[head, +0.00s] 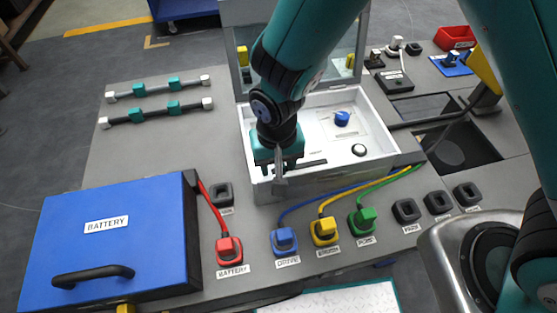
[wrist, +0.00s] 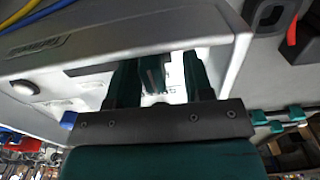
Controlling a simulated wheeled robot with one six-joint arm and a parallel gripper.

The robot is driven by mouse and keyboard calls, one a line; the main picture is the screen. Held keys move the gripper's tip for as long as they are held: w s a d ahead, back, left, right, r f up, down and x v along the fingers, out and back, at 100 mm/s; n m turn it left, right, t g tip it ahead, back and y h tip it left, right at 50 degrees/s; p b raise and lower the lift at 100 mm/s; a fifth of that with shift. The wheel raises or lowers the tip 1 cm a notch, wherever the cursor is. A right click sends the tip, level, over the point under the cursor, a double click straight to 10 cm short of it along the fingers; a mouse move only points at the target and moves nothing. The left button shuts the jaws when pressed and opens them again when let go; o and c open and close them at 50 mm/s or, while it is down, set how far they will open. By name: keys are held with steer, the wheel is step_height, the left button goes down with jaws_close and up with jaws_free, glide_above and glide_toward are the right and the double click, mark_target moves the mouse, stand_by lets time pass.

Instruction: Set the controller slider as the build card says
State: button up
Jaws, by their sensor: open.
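The controller is an open grey box with a white panel (head: 318,118). The panel carries a blue knob (head: 342,118), a round white button (head: 359,150) and a dark slot (head: 312,162) near its front edge. My gripper (head: 280,182) points down at the left front of the panel, by the slot's left end. In the wrist view my gripper (wrist: 165,75) has its fingers apart over the panel. I cannot make out a readable build card.
A blue battery box (head: 150,235) stands at the left front. Red (head: 229,248), blue (head: 284,241), yellow (head: 324,231) and green (head: 363,220) plugs stand along the front, with cables. The controller's raised lid (head: 242,78) stands behind my arm. Two bars lie at the back left.

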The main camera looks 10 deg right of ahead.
step_height(320, 180, up, 17)
steer(key=p, duration=0.1)
steer(key=shift+r+p, duration=0.2)
steer(key=shift+p, duration=0.2)
stand_by(0.4)
steer(key=s+d+r+n+y+p, duration=0.2)
steer(key=s+d+r+n+p, duration=0.1)
steer(key=r, duration=0.5)
steer(key=s+d+r+n+y+p, duration=0.2)
steer(key=s+d+r+p, duration=0.3)
steer(key=s+d+r, duration=0.3)
steer(key=shift+d+r+n, duration=0.15)
steer(key=shift+r+n, duration=0.25)
steer(key=shift+r, duration=0.25)
